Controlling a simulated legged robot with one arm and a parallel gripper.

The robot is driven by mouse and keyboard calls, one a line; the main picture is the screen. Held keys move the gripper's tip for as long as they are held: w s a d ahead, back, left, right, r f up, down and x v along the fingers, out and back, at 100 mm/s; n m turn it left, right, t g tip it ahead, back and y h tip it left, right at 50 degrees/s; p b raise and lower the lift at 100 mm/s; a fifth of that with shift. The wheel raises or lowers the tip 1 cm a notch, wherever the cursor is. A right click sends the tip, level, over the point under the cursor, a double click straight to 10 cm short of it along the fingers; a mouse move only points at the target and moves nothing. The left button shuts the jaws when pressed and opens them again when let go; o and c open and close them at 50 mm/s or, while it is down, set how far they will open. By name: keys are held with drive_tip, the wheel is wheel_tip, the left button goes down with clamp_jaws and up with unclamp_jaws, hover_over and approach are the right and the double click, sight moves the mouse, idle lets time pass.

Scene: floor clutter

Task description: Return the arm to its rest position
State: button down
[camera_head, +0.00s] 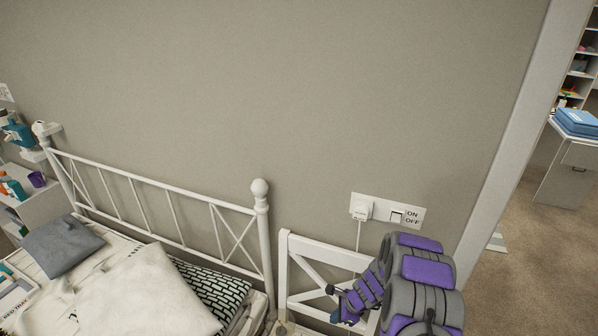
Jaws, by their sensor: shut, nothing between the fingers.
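My arm, grey with purple pads, shows at the lower right, folded and partly cut off by the bottom edge. My gripper (345,306) is at its left end, small and dark-tipped, pointing down and left. It is shut and holds nothing that I can see. It appears in front of a white wooden frame with crossed bars (326,252). I cannot tell whether it touches the frame.
A white metal bed (155,196) with pillows (150,290) stands at the lower left. A wall panel (387,210) with a plug and a switch marked ON/OFF is above my arm. A doorway at the right opens onto carpet (520,265) and a cabinet (567,165).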

drive_tip(key=s+a+r+n+g, duration=0.15)
drive_tip(key=s+r+n, duration=0.25)
drive_tip(key=r, duration=0.5)
drive_tip(key=s+a+r+n, duration=0.3)
drive_tip(key=s+r, duration=0.2)
drive_tip(key=r, duration=0.5)
drive_tip(key=s+a+r+n+g, duration=0.15)
drive_tip(key=s+r+n, duration=0.25)
drive_tip(key=r, duration=0.5)
drive_tip(key=s+d+r+n+h, duration=0.1)
drive_tip(key=s+d+r+n, duration=0.1)
drive_tip(key=s, duration=0.7)
drive_tip(key=s+d+r+n+h, duration=0.2)
drive_tip(key=s+r, duration=0.3)
drive_tip(key=s, duration=0.4)
drive_tip(key=s+d+r+n+h, duration=0.1)
drive_tip(key=s+d+r+n, duration=0.2)
drive_tip(key=s, duration=0.6)
drive_tip(key=shift+d+r+n+h, duration=0.15)
drive_tip(key=shift+r+n+h, duration=0.25)
drive_tip(key=shift+r+n, duration=0.3)
